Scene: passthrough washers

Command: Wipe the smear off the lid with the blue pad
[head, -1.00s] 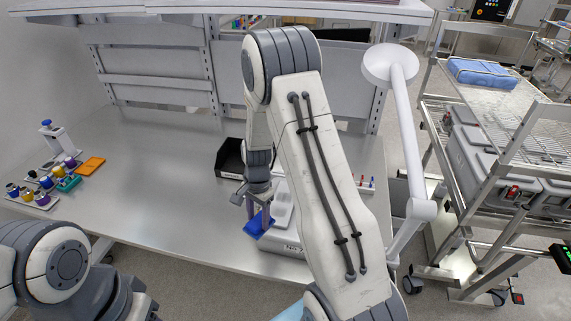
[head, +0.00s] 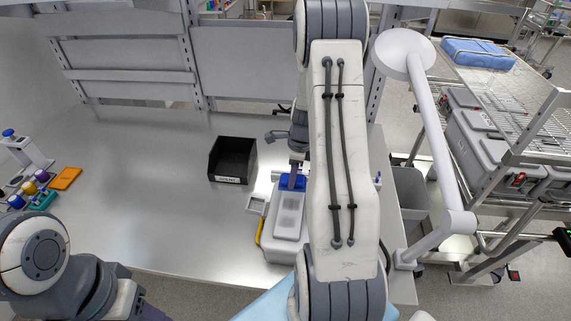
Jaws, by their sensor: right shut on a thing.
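The blue pad (head: 292,181) is in my right gripper (head: 296,170), at the far end of the pale grey lid (head: 287,224). The gripper is shut on the pad, and its fingertips are small and partly hidden. I cannot tell whether the pad touches the lid. The lid is on a light grey box (head: 283,250) near the table's front edge, its right side hidden by my right arm. A darker grey rectangular patch (head: 290,205) shows on the lid; I cannot tell if it is the smear. My left arm shows at lower left, its gripper out of view.
A black bin (head: 232,160) stands behind and left of the box. A small grey tray (head: 257,205) and a yellow item (head: 260,231) lie along the box's left side. An orange block (head: 66,178) is far left. The table's middle left is clear.

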